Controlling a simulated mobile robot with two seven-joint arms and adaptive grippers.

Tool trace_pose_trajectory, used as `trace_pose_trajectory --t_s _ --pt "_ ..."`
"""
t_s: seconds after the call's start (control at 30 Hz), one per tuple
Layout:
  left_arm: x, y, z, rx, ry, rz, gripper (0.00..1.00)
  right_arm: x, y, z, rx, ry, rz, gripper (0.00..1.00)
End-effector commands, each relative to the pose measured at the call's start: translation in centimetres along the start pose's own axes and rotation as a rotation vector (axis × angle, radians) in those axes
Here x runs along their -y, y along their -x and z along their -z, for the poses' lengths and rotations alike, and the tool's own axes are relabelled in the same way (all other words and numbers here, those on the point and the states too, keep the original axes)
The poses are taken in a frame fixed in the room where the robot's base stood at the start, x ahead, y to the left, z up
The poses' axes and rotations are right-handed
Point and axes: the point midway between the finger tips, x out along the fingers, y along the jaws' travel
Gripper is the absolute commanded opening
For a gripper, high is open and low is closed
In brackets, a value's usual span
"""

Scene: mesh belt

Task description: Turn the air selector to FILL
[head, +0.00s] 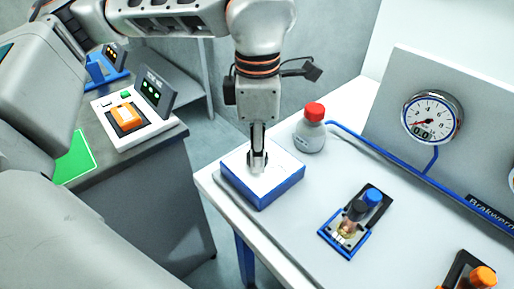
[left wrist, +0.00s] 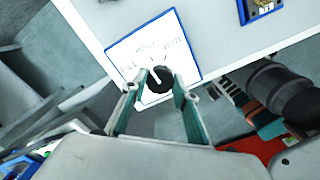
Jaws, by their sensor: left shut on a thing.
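The air selector (head: 282,187) is a blue box with a white top, at the near left corner of the white bench. In the left wrist view its white face (left wrist: 187,66) carries lettering, with FILL at the left, a faint label in the middle and what reads as VENT at the right. A dark round knob (left wrist: 163,77) with a white mark sits on the face; the mark seems to lean up-left, its exact setting unclear. My left gripper (head: 258,162) points down and is shut on the knob, which it mostly hides in the head view.
A grey bottle with a red cap (head: 313,128) stands close behind the selector. A gauge (head: 432,117) reading 0.0 is on the panel behind.

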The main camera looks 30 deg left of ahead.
Motion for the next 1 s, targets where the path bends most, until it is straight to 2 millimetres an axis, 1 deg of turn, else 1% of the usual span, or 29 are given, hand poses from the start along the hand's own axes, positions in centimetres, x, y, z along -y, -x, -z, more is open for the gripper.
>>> trace_pose_trajectory --t_s 0.3,0.6,0.8,1.0 --pt "0.00 0.04 0.00 0.000 0.300 0.000 0.07 -0.03 -0.04 0.05 -0.001 0.000 0.000 0.34" --pt "-0.01 0.03 -0.01 0.000 0.536 0.000 0.07 -0.05 -0.06 -0.03 0.000 0.001 -0.001 0.34" --pt "0.00 0.06 0.00 0.000 0.641 0.000 0.07 -0.07 -0.07 -0.08 0.001 0.001 -0.001 0.34" --pt "-0.01 0.09 -0.01 0.001 0.697 0.000 0.07 -0.09 -0.07 -0.10 0.001 0.002 -0.001 0.34"
